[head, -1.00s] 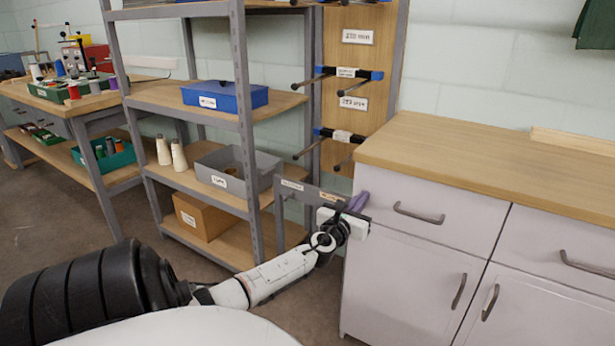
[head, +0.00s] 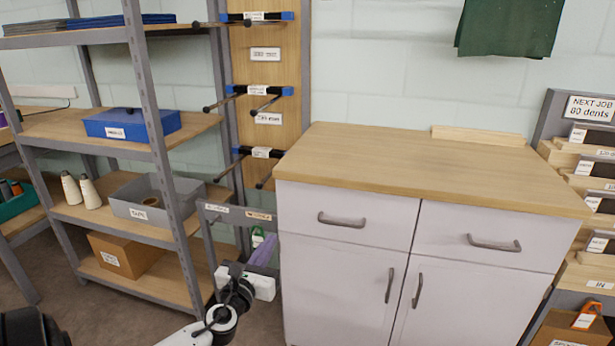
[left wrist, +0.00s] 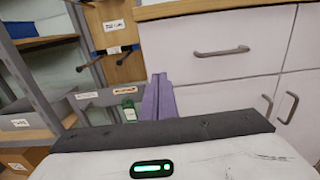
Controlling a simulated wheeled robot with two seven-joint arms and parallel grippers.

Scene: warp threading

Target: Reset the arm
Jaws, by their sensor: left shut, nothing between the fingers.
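My left gripper (head: 263,249) has purple fingers and a white and black body. In the head view it is low, left of the pale cabinet (head: 345,268) and in front of a grey labelled frame (head: 235,213). Its fingers are shut with nothing between them. They also show pressed together in the left wrist view (left wrist: 158,98), pointing away from the camera. A small green item (left wrist: 125,90) shows beside them, apparently behind. My right gripper is in neither view.
A grey shelf unit (head: 165,155) stands at left with a blue box (head: 130,124), a grey bin (head: 155,205), two cones and a cardboard box (head: 125,255). The cabinet's wooden top (head: 420,170) is mostly bare. A stepped rack (head: 590,200) stands at right.

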